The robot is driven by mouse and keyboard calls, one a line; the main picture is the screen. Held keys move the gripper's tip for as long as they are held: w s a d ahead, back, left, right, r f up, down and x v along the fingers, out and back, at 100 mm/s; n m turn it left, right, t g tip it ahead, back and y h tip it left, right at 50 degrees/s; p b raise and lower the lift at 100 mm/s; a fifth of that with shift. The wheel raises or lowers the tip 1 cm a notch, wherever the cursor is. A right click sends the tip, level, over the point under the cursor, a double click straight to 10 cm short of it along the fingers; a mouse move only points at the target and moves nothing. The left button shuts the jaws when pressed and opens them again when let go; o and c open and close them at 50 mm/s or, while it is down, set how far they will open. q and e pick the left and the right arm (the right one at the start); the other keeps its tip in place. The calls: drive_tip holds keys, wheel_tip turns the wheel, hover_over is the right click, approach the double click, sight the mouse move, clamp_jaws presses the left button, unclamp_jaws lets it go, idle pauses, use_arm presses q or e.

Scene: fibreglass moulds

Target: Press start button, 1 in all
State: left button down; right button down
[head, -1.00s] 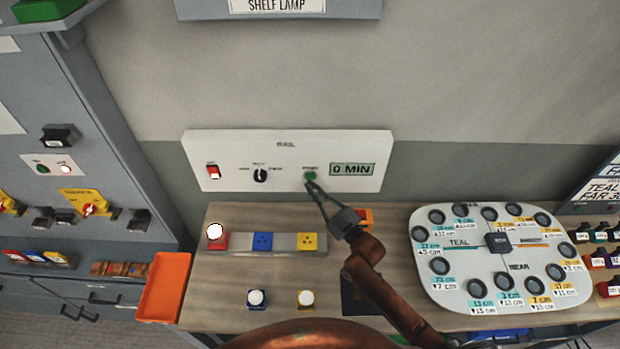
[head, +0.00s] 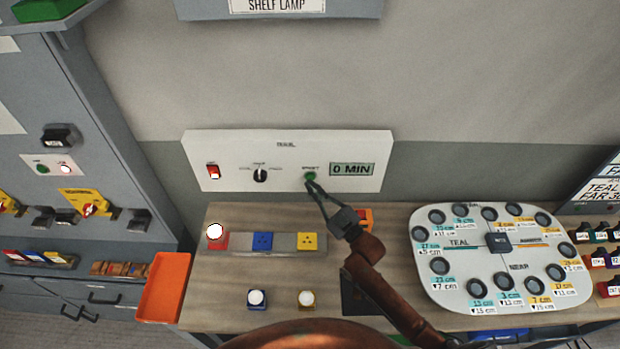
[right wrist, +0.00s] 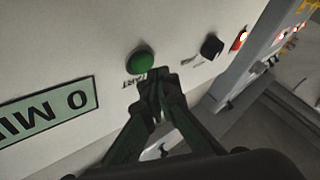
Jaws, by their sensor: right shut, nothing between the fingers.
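The green start button (head: 310,176) is on the white wall panel (head: 230,150), left of the display (head: 352,169), which reads "0 MIN". My right gripper (head: 311,186) is shut and empty, its fingertips at the lower edge of the button in the head view. In the right wrist view the green button (right wrist: 140,61) shows whole, and the shut fingertips (right wrist: 157,80) are right beside it, near the START label. I cannot tell whether they touch it. My left gripper is not in view.
The panel also has a red switch (head: 213,171) and a black knob (head: 260,174). Below are a wooden bench (head: 225,290) with coloured blocks, an orange tray (head: 165,288) and a white round-cornered board (head: 455,265) with several holes. A grey cabinet stands at left.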

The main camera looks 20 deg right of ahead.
drive_tip(key=shift+w+d, duration=0.1)
drive_tip(key=shift+w, duration=0.15)
drive_tip(key=shift+w+d, duration=0.1)
drive_tip(key=shift+w, duration=0.3)
idle(0.8)
drive_tip(key=shift+s, duration=0.15)
drive_tip(key=shift+s+a+p, duration=0.25)
drive_tip(key=shift+s+p, duration=0.1)
drive_tip(key=shift+s, duration=0.35)
drive_tip(key=s+p, duration=0.1)
drive_tip(key=s, duration=0.1)
drive_tip(key=s+a+p, duration=0.1)
drive_tip(key=s, duration=0.1)
drive_tip(key=shift+s+a, duration=0.2)
drive_tip(key=shift+s, duration=0.2)
idle(0.6)
